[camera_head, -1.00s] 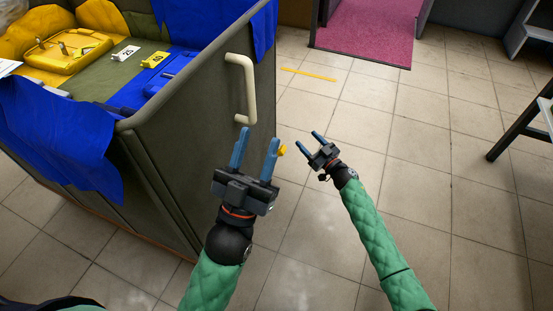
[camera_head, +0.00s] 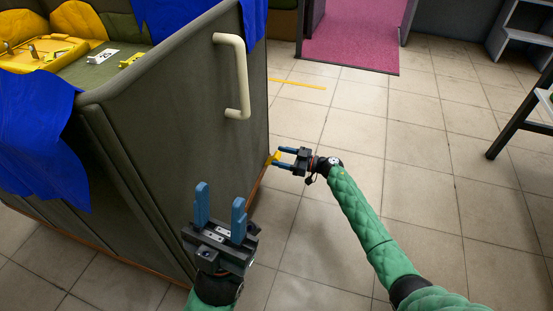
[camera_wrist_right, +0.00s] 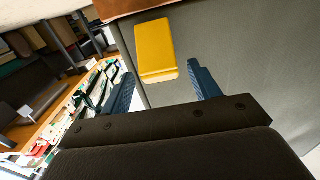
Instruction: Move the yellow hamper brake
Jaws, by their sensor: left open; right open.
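The yellow hamper brake (camera_head: 274,157) is a small yellow tab low on the corner of the grey-green hamper (camera_head: 180,110). In the right wrist view the yellow brake (camera_wrist_right: 155,48) shows as a block just ahead of and between my right fingers. My right gripper (camera_head: 284,158) is open, pointing left, with its fingertips close to the brake. I cannot tell whether they touch it. My left gripper (camera_head: 220,210) is open and empty, in front of the hamper's side, with its fingers pointing up.
A cream handle (camera_head: 241,75) is on the hamper's end wall. Blue cloth (camera_head: 40,130) hangs over its rim, and yellow items (camera_head: 45,50) lie inside. A pink carpet (camera_head: 355,35) and a dark-legged stand (camera_head: 520,120) are farther off.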

